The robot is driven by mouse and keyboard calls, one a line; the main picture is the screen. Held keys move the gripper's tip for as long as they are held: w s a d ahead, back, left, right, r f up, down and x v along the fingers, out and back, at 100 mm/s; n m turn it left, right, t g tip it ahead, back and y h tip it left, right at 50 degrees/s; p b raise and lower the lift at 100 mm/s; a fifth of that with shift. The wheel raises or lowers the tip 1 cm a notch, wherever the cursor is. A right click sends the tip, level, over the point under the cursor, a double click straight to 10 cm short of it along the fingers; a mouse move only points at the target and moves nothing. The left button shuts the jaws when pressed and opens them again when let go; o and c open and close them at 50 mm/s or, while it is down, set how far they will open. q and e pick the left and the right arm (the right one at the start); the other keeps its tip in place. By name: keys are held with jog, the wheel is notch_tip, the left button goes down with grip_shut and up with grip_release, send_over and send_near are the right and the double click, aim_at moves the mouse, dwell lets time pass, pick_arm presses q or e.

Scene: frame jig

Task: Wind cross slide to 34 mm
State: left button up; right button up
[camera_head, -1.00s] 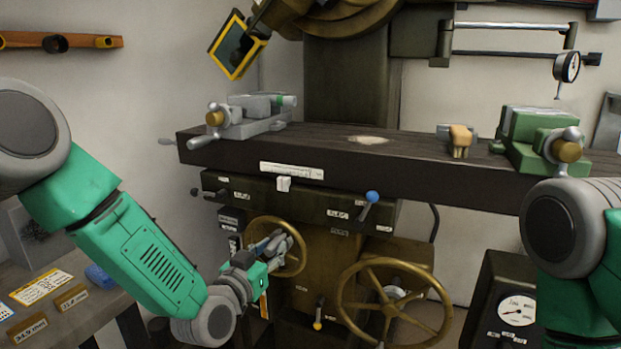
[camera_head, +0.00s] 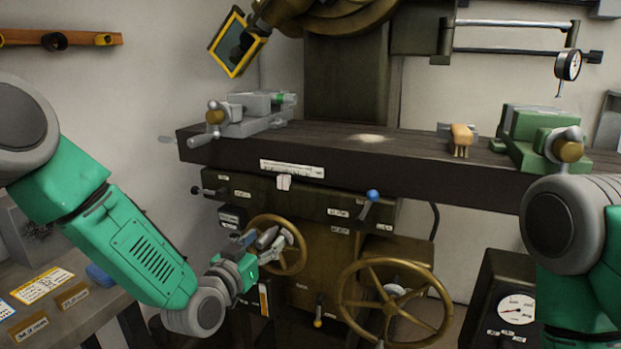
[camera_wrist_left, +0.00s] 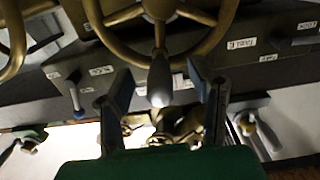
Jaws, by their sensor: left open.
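The smaller brass handwheel (camera_head: 291,270) is on the machine front, under the dark table. It also shows at the top of the left wrist view (camera_wrist_left: 222,18), with its grey handle (camera_wrist_left: 160,82) pointing toward my gripper. My left gripper (camera_head: 268,242) is open in front of this wheel and covers part of it. In the left wrist view the open fingers (camera_wrist_left: 160,92) stand on either side of the handle, with visible gaps. A larger brass handwheel (camera_head: 345,305) is to the right. A white scale (camera_head: 291,169) is on the table's front edge; its figures are unreadable. My right gripper is not in view.
A blue-knobbed lever (camera_head: 372,196) juts out above the wheels. A grey vise (camera_head: 245,115) and a green vise (camera_head: 545,140) stand on the table (camera_head: 400,176). A gauge box (camera_head: 516,309) is at lower right. A side bench (camera_head: 70,310) with labels is at lower left.

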pick_arm(q)
jog(key=p+v, duration=0.1)
jog(key=v, duration=0.6)
jog(key=shift+s+a, duration=0.1)
jog(key=shift+s, duration=0.1)
jog(key=s+a+f+n+g+y, duration=0.1)
jog(key=s+a+f+g, duration=0.1)
jog(key=s+f+g, duration=0.5)
jog(key=s+a+f+g+y, duration=0.1)
jog(key=s+f, duration=0.5)
jog(key=f, duration=0.5)
jog(key=s+a+f+g+y, duration=0.1)
jog(key=s+a+f+g, duration=0.1)
jog(key=s, duration=0.6)
jog(key=s+a+f+n+g+y, duration=0.1)
jog(key=s+a+f+g, duration=0.2)
jog(key=s, duration=0.4)
jog(key=s+a+f+n+g+y, duration=0.1)
jog(key=s+a+f+g+y, duration=0.1)
jog(key=s, duration=0.6)
jog(key=a+f+g, duration=0.1)
jog(key=a+f, duration=0.1)
jog(key=shift+s+a, duration=0.35)
jog(key=shift+a, duration=0.05)
jog(key=shift+w, duration=0.15)
